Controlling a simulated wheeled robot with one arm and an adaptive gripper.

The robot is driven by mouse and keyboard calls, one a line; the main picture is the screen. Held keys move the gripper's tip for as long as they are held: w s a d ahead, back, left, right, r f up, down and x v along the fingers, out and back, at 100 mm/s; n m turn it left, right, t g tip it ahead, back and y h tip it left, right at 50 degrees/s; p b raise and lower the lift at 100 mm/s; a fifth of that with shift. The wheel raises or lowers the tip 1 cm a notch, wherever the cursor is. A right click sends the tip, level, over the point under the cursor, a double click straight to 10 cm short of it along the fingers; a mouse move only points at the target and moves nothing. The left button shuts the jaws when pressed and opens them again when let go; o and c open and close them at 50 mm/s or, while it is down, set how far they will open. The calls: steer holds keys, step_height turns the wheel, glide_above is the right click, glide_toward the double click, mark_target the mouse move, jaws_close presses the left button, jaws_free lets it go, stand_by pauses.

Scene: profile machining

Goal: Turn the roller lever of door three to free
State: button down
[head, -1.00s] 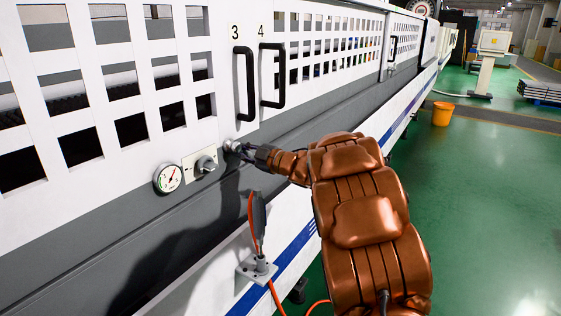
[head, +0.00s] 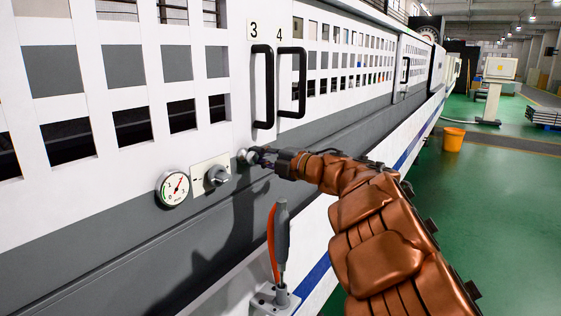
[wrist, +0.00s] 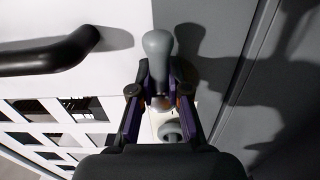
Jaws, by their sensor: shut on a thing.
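The roller lever (wrist: 158,45) shows in the wrist view as a grey, rounded, bulb-shaped piece at my fingertips. My gripper (wrist: 159,72) is shut on it, with one finger on each side.
A grey knob on a pale plate (head: 216,175) and a round gauge (head: 174,188) are left of my gripper. Door four's handle (head: 292,83) is to the right. A grey upright tool with an orange cable (head: 281,240) stands below.

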steer(key=shift+a+r, duration=0.1)
steer(key=shift+r, duration=0.05)
stand_by(0.3)
steer(key=c, duration=1.4)
jaws_free()
steer(key=shift+o, duration=1.4)
steer(key=v, duration=1.2)
